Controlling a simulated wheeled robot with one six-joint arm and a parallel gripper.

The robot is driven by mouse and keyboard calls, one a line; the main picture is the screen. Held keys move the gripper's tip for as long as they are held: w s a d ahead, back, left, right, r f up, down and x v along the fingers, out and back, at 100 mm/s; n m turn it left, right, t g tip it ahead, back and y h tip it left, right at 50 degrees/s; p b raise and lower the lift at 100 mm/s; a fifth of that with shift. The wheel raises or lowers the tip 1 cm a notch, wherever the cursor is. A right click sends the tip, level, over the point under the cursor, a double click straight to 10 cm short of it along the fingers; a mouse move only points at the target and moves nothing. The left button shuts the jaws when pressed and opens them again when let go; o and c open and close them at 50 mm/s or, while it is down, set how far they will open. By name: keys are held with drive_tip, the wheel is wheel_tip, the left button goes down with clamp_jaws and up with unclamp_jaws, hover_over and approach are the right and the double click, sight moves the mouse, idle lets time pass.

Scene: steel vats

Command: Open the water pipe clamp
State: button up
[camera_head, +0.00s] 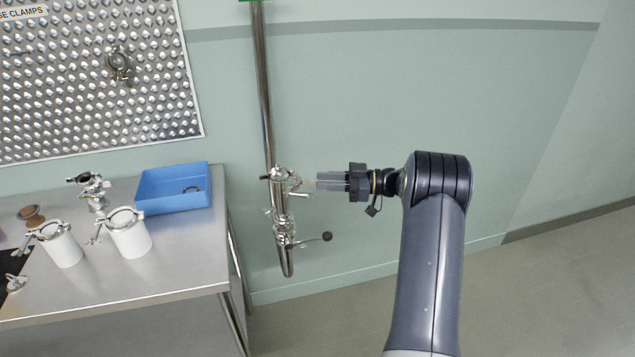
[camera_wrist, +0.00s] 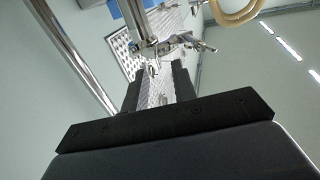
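The steel water pipe (camera_head: 264,95) runs down the wall. A pipe clamp (camera_head: 281,174) sits around it, with a small bolt or handle part sticking out to the right. Whether the clamp is shut cannot be made out. My gripper (camera_head: 317,181) points left at the clamp, level with it, its fingertips close to the protruding part. In the wrist view my gripper (camera_wrist: 155,78) shows its two fingers apart, with the clamp (camera_wrist: 182,44) just beyond the tips. I cannot tell whether the fingertips touch it.
Below the clamp, a valve lever with a black knob (camera_head: 327,237) sticks out right. A steel table (camera_head: 185,265) at left holds a blue bin (camera_head: 174,204), white clamped vessels (camera_head: 130,238) and loose fittings. A studded panel (camera_head: 90,75) hangs above. The wall right is bare.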

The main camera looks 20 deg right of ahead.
sight(304, 184)
drive_tip(key=b+v, duration=0.1)
drive_tip(key=v, duration=0.7)
drive_tip(key=shift+a, duration=0.15)
drive_tip(key=p+x, duration=0.2)
drive_tip(key=x, duration=0.8)
drive_tip(key=shift+a, duration=0.35)
